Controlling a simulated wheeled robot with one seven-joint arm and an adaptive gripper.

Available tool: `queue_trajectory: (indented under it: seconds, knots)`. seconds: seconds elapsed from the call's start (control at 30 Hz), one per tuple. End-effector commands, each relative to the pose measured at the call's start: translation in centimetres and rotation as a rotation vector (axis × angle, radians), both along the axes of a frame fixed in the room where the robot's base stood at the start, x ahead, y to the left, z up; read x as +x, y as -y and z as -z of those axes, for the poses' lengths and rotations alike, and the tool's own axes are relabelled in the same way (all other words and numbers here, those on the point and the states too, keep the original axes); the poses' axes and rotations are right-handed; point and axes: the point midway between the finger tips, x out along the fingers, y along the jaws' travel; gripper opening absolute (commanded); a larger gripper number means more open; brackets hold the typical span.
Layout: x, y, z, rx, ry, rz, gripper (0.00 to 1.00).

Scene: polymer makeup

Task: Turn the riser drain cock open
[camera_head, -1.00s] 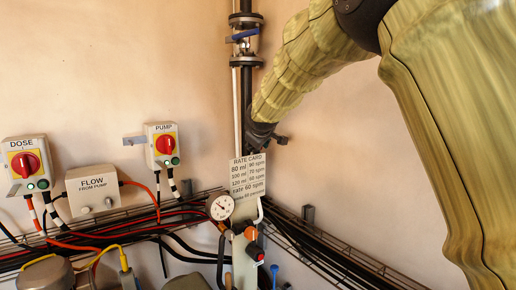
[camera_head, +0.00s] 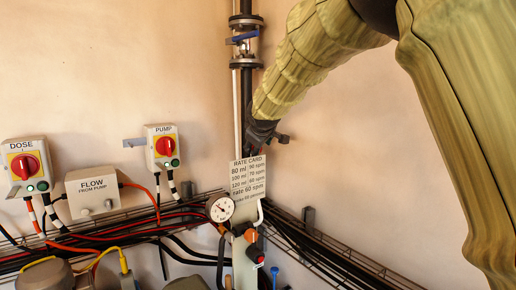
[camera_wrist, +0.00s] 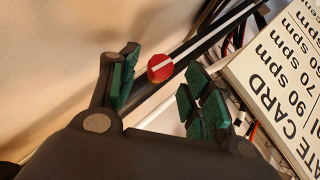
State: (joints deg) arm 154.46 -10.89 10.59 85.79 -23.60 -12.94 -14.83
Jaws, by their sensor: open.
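A red knob with a white stripe (camera_wrist: 160,68), which looks like the drain cock, shows in the wrist view on or in front of a dark pipe with a white line beside it. My gripper (camera_wrist: 162,80) is open, with green finger pads on either side of the knob in the picture. I cannot tell whether the pads touch it. In the head view my gripper (camera_head: 257,138) is at the dark riser pipe (camera_head: 246,90), just above the rate card; its fingertips and the red knob are hidden there.
The rate card (camera_head: 248,177) stands close below my gripper and fills the right of the wrist view. A blue-handled valve (camera_head: 242,38) is higher on the riser. A gauge (camera_head: 220,208) and cable trays lie below. DOSE (camera_head: 26,165) and PUMP (camera_head: 163,147) boxes hang left.

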Motion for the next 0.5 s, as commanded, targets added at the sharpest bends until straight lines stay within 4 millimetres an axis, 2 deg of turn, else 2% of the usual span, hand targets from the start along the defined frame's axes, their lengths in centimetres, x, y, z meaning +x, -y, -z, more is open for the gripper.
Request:
queue_trajectory:
  seconds: [0.5]
  knots:
    - [-6.3,0.5,-4.4,0.001,0.002,0.000,0.48]
